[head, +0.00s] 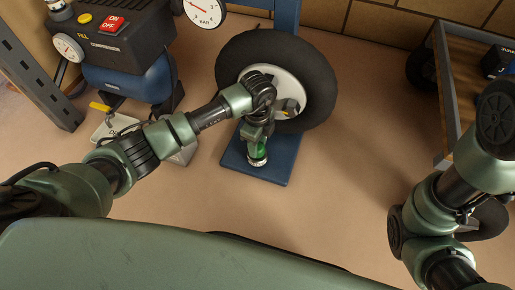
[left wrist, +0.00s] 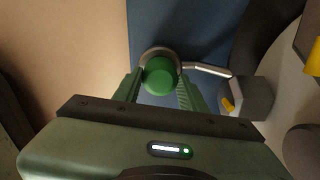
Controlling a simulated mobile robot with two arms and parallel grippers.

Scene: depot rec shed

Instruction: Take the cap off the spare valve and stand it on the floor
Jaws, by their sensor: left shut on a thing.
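The spare wheel (head: 318,88), a black tyre with a pale hub, stands upright on a blue stand. My left gripper (head: 257,150) reaches down in front of the hub, above the stand's blue base plate (head: 275,174). In the left wrist view the left gripper (left wrist: 160,82) is shut on the round green cap (left wrist: 159,77), with a finger on each side. A silver valve stem (left wrist: 206,69) runs from the wheel side to a metal ring around the cap's far edge. I cannot tell whether the cap is still seated on the valve. My right gripper is out of view.
A blue compressor (head: 132,70) with a red switch and gauges stands at the left. A grey metal upright (head: 38,75) is at the far left. A wooden shelf unit (head: 455,85) stands at the right. The brown floor (head: 345,185) right of the stand is clear.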

